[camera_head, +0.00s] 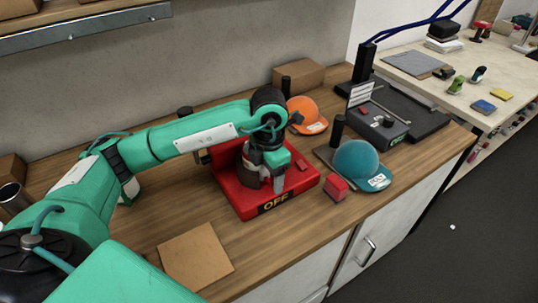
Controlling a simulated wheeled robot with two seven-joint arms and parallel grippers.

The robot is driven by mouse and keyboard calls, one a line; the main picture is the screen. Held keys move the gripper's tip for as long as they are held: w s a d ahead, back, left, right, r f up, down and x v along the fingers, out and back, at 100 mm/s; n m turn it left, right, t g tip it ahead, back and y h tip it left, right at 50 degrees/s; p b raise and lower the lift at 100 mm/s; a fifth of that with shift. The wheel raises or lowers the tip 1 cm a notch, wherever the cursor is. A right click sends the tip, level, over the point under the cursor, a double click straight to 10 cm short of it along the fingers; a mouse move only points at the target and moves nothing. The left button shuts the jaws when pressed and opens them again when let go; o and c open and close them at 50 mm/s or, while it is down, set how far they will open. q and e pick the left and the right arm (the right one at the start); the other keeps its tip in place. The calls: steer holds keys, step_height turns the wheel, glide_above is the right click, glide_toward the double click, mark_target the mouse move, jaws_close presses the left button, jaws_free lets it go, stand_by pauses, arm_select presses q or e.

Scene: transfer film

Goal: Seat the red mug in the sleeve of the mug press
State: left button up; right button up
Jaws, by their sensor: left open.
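The red mug press (240,205) stands on the wooden bench with "OFF" on its front edge. A dark curved part, which looks like its sleeve (246,174), shows partly behind my left gripper. My left gripper (274,182) is open and points down over the press, right beside that dark part. My wrist hides much of the middle of the press. I cannot make out a red mug for certain; any mug at the sleeve is hidden or blends with the red press. My right gripper is not in view.
A small red block (336,188) lies right of the press. A teal cap (357,163) and an orange cap (304,112) sit on forms nearby. A grey machine (380,122) stands at back right. A brown square board (195,257) lies front left. Bare bench (300,230) shows in front.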

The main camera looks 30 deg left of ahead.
arm_select(q)
step_height(320, 180, up, 12)
steer(key=shift+f+b, duration=0.1)
steer(key=shift+b, duration=0.4)
steer(key=shift+r, duration=0.75)
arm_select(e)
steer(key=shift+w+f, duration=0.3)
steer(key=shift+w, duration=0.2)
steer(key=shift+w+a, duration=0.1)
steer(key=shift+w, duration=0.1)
